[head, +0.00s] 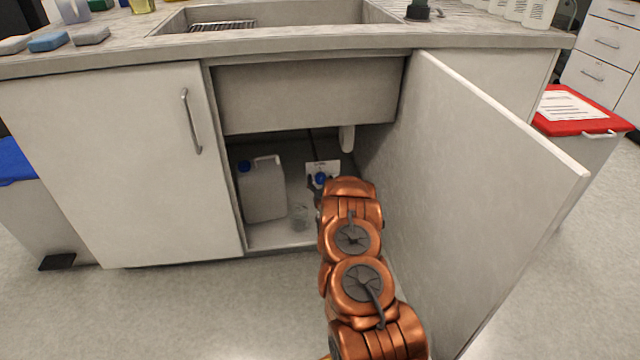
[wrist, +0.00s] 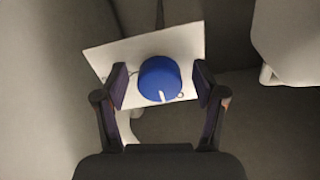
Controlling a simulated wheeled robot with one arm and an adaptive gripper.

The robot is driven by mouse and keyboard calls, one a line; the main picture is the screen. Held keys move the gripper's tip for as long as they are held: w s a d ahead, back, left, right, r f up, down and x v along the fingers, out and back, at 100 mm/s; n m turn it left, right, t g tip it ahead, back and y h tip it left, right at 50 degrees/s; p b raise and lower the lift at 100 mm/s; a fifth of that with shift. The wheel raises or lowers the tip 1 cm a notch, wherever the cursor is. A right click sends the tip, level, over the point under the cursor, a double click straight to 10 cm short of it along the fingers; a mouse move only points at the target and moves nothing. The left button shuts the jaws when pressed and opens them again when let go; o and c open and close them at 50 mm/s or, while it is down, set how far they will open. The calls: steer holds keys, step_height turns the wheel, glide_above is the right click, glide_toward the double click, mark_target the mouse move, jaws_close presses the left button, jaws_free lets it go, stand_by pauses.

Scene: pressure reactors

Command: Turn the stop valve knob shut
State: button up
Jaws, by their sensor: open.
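The stop valve knob (wrist: 159,79) is a round blue knob with a white mark near its lower edge in the wrist view. It sits in front of a white plate (wrist: 100,58). In the head view the blue knob (head: 320,179) shows small at the back of the open sink cabinet, before the white plate (head: 331,167). My gripper (wrist: 160,88) is open, with one finger pad on each side of the knob. A gap shows between the knob and each pad. In the head view my arm hides most of the gripper.
The open cabinet door (head: 470,190) is close on the right. A white drain pipe (head: 347,138) hangs above the knob.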

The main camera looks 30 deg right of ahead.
steer(key=shift+w+d, duration=0.1)
steer(key=shift+w, duration=0.1)
steer(key=shift+c, duration=0.3)
steer(key=c, duration=1)
steer(key=shift+c, duration=0.5)
